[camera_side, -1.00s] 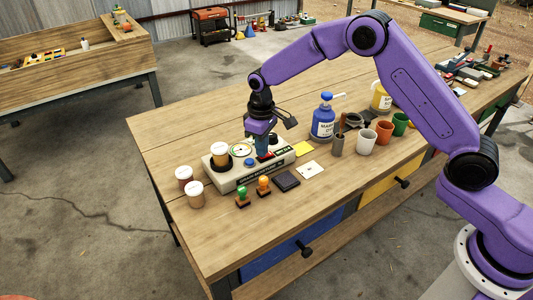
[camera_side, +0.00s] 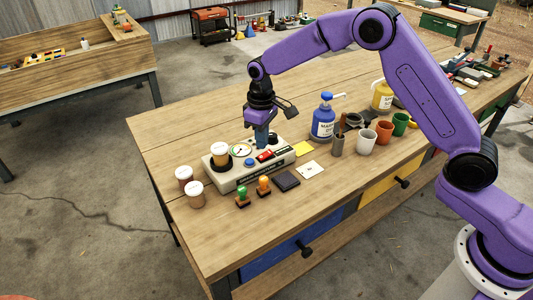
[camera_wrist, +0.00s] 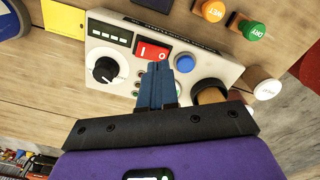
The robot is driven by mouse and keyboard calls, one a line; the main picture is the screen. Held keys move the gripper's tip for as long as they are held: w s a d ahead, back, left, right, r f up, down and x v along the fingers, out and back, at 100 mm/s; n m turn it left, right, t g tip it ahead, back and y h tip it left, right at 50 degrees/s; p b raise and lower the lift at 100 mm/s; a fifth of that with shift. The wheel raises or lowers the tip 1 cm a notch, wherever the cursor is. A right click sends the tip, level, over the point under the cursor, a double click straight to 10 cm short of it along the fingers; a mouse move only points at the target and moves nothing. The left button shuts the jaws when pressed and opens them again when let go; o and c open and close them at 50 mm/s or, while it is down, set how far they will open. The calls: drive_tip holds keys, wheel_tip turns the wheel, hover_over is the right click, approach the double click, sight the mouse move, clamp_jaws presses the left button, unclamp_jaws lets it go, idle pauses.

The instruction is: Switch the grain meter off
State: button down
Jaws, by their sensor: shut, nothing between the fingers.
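The grain meter (camera_side: 225,182) is a pale box on the bench with a round gauge, a blue button (camera_wrist: 184,63), a black knob (camera_wrist: 105,70) and a small dark display (camera_wrist: 110,32). Its red rocker switch (camera_wrist: 152,50) shows in the wrist view with white I and O marks, beside the blue button; it also shows in the side view (camera_side: 265,155). Which side of the rocker is pressed I cannot tell. My gripper (camera_side: 262,146) is shut and empty, with its blue fingers pointing down just above the meter near the switch. In the wrist view the fingertips hide part of the panel.
A jar of grain (camera_side: 220,152) sits in the meter's left end. Two more jars (camera_side: 184,174) stand left of it. A blue bottle (camera_side: 323,122) and cups (camera_side: 366,142) stand right. The bench's left part is clear.

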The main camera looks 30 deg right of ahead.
sight(262, 157)
drive_tip(key=shift+r, duration=1.85)
drive_tip(key=s+r+n, duration=0.2)
drive_tip(key=s+r, duration=0.1)
drive_tip(key=s, duration=0.7)
drive_tip(key=s+r+n, duration=0.1)
drive_tip(key=s+r, duration=0.3)
drive_tip(key=s, duration=0.5)
drive_tip(key=s+d+n, duration=0.1)
drive_tip(key=s+d, duration=0.4)
drive_tip(key=s, duration=0.5)
drive_tip(key=s+d+f+n, duration=0.1)
drive_tip(key=s+d+n, duration=0.1)
drive_tip(key=s+d, duration=0.4)
drive_tip(key=s, duration=0.4)
drive_tip(key=shift+s+d+n, duration=0.2)
drive_tip(key=shift+n, duration=0.1)
